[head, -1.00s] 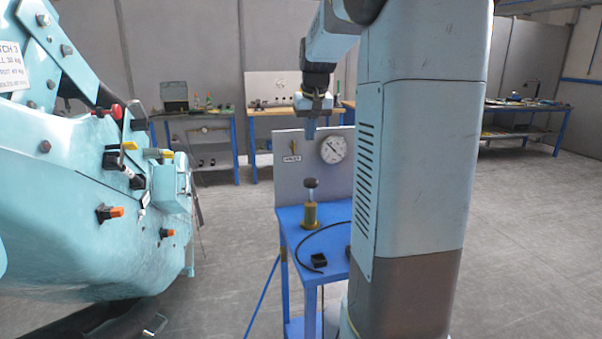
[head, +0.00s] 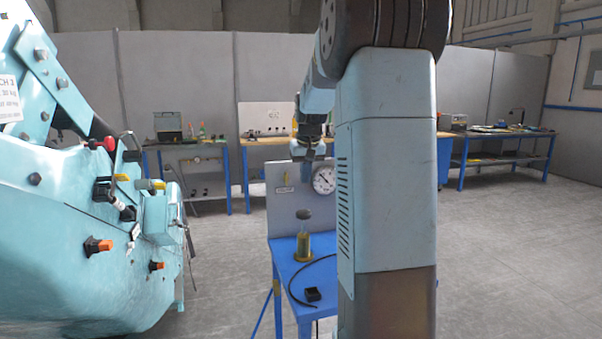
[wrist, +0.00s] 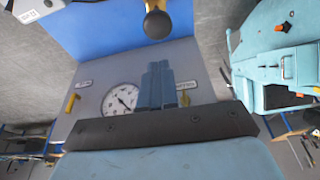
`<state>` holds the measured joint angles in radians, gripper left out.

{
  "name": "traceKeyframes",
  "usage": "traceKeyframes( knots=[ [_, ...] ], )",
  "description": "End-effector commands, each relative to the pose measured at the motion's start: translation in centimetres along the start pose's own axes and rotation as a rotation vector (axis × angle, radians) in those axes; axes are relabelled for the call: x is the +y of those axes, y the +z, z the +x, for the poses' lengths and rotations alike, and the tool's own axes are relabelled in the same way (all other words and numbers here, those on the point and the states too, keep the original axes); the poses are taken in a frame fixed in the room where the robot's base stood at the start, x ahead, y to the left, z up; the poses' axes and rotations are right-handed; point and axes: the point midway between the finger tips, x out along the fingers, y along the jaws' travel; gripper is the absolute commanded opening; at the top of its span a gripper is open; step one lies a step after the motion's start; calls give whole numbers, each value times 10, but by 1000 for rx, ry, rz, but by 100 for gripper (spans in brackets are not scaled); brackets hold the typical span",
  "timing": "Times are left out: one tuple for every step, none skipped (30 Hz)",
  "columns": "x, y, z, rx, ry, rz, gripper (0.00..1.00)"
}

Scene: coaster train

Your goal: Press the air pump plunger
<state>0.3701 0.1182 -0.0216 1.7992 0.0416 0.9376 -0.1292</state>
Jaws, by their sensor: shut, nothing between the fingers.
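The air pump (head: 303,246) has a yellowish body and stands upright on a blue table (head: 285,266). Its plunger has a dark round knob (head: 304,214) that sits above the body, with the rod raised. In the wrist view the knob (wrist: 157,24) shows as a dark ball at the top centre, beyond my fingertips. My gripper (head: 309,176) points down above the pump and is apart from the knob. Its blue fingers (wrist: 157,68) are together and empty in the wrist view.
A grey panel with a round gauge (head: 324,180) stands behind the pump. A black hose (head: 292,283) and a small black box (head: 313,294) lie on the table. A turquoise coaster car (head: 80,240) stands at the left. Workbenches line the back wall.

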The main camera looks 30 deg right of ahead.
Motion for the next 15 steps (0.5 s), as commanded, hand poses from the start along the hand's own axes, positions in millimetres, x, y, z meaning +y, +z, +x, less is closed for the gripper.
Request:
traceKeyframes(
  knots=[
    [0, 1, 11, -5, -1, 0, 0],
    [0, 1, 16, -5, -1, 0, 0],
    [0, 1, 23, -4, -1, 0, 0],
    [0, 1, 28, -4, -1, 0, 0],
    [0, 1, 34, -4, -1, 0, 0],
    [0, 1, 41, -4, -1, 0, 0],
    [0, 1, 46, -5, -1, 0, 0],
    [0, 1, 51, -4, -1, 0, 0],
    [0, 1, 58, -4, -1, 0, 0],
    [0, 1, 63, -4, -1, 0, 0],
    [0, 2, 67, -3, -1, 0, 0],
    [0, 4, 72, -3, -1, 0, 0],
    [-1, 6, 76, -3, -1, -1, 0],
    [-1, 7, 80, -3, -1, -1, 0],
    [-1, 8, 84, -2, -1, -1, 0]
  ],
)
